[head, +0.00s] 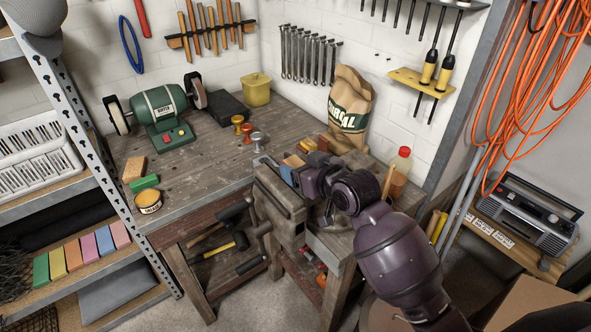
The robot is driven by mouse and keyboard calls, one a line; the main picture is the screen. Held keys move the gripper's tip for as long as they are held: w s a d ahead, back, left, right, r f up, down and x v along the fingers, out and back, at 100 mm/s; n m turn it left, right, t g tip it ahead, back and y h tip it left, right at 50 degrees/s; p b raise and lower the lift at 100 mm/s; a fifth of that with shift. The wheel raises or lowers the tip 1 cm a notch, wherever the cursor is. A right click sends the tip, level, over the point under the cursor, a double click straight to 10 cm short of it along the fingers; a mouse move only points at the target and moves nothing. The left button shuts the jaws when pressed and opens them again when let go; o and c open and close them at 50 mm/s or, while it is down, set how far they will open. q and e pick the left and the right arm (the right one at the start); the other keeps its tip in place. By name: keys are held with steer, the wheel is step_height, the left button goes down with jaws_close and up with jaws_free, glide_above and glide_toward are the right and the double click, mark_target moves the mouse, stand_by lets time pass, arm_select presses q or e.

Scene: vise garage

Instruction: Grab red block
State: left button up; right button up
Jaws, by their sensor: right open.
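My right gripper (302,174) reaches in from the lower right and is over the vise end of the wooden workbench (225,150). Its jaws are open, and its own body hides part of what lies beside it. A small dark red block (323,143) shows behind the gripper, near the sack, among orange-brown blocks (308,145). A blue block (287,175) and a tan block (293,161) are right at the gripper's left side. I cannot tell whether the gripper touches them. My left gripper is out of view.
A grey vise (280,198) is at the bench's front edge. A paper sack (350,108) and a red-capped bottle (400,168) stand behind and right of my arm.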

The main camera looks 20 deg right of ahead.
steer(key=shift+w+f, duration=0.1)
steer(key=shift+w, duration=0.15)
steer(key=c, duration=1)
